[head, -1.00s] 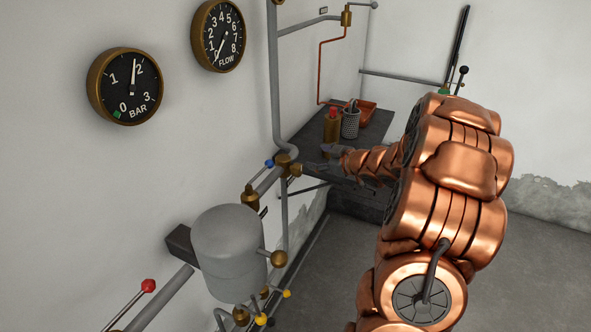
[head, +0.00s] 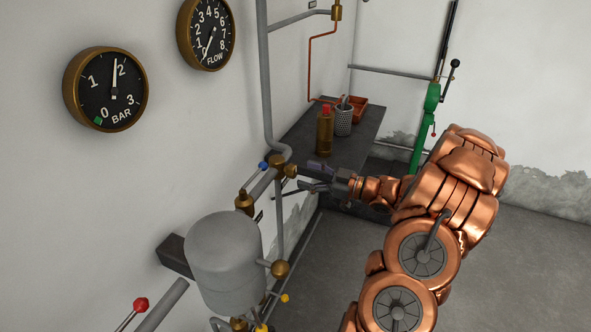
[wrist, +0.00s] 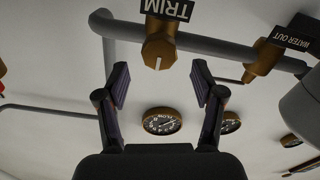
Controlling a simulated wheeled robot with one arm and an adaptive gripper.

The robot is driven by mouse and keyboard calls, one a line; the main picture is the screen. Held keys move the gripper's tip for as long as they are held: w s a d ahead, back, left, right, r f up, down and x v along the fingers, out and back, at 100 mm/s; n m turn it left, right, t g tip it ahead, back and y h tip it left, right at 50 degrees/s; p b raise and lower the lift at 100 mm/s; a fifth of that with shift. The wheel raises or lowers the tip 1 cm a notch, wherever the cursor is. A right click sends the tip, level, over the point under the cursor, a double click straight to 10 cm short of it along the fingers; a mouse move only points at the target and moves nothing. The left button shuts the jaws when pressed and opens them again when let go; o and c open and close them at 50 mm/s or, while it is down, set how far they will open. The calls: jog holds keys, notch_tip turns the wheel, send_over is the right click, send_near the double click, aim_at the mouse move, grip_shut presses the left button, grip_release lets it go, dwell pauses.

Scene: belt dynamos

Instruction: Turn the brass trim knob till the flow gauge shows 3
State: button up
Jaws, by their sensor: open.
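The brass trim knob (wrist: 159,50) is in the upper middle of the wrist view, under an upside-down TRIM plate (wrist: 165,8). Its white mark points down in that picture. In the head view the knob (head: 290,171) sits on the grey pipe. My gripper (wrist: 160,80) is open and empty, its fingertips to either side of and short of the knob, apart from it. In the head view my gripper (head: 308,178) is just right of the knob. The flow gauge (head: 206,33) has its needle at the low end, near 0; it also appears upside down in the wrist view (wrist: 162,121).
The bar gauge (head: 106,89) reads just under 2. A grey tank (head: 224,262), a blue-tipped lever (head: 262,166) and pipes crowd the wall near the knob. A dark shelf (head: 352,150) holds a red-capped bottle (head: 325,132) and a mesh cup (head: 343,120). Open floor lies right.

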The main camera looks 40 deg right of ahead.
aim_at(296, 171)
jog(key=shift+p+x, duration=0.45)
jog(key=shift+x, duration=1.75)
jog(key=c, duration=1.2)
